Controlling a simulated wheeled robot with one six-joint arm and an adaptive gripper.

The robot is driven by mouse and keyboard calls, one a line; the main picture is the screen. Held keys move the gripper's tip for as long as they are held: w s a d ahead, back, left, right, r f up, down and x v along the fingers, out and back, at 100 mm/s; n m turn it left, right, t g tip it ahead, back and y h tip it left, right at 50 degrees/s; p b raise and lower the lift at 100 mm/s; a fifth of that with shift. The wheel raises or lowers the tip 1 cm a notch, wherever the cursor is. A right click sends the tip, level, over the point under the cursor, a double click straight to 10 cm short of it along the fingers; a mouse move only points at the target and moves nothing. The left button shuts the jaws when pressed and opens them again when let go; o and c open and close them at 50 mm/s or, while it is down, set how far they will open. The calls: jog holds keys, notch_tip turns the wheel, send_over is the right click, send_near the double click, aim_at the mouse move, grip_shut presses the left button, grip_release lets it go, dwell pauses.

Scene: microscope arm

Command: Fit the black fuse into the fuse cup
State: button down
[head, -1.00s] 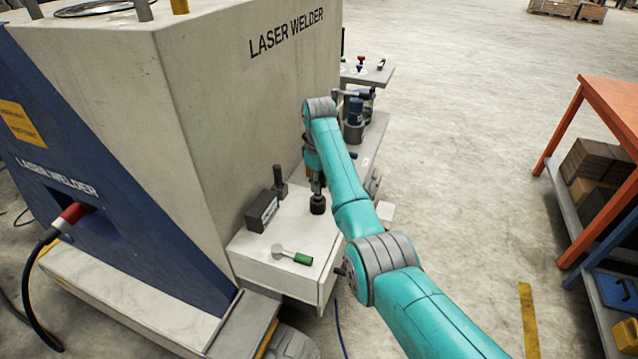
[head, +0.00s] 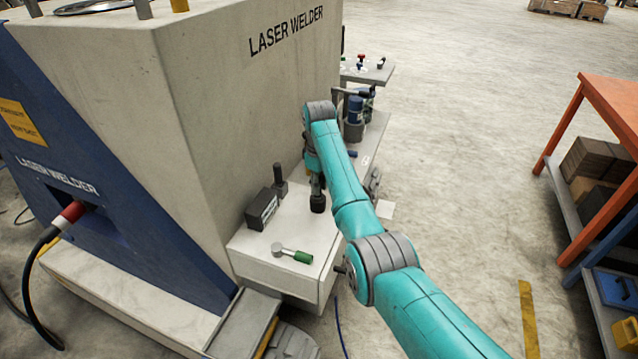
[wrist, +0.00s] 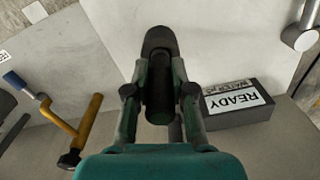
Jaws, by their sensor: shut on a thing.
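My gripper (head: 316,187) points down over the white bench top beside the welder. Its fingers, also in the wrist view (wrist: 158,75), are closed on the black fuse (wrist: 158,42). The fuse is a stubby dark cylinder that sticks out past the fingertips; in the head view it shows as a black end (head: 317,204) near the bench top. I cannot tell whether its lower end touches anything. I cannot make out the fuse cup for certain; the fuse and fingers may hide it. A dark post on a wider base (head: 280,181) stands behind and left of the gripper.
A dark box (head: 262,209) labelled READY (wrist: 237,99) stands left of the gripper. A silver tool with a green handle (head: 292,254) lies in front. A yellow-handled part (wrist: 85,130) is at left in the wrist view. The welder's wall (head: 240,110) rises close behind the bench.

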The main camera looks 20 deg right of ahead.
aim_at(319, 199)
jog(key=shift+f, duration=1.55)
jog(key=c, duration=0.9)
grip_release()
notch_tip(319, 199, up, 12)
jog(key=shift+f, duration=0.1)
jog(key=shift+a, duration=0.1)
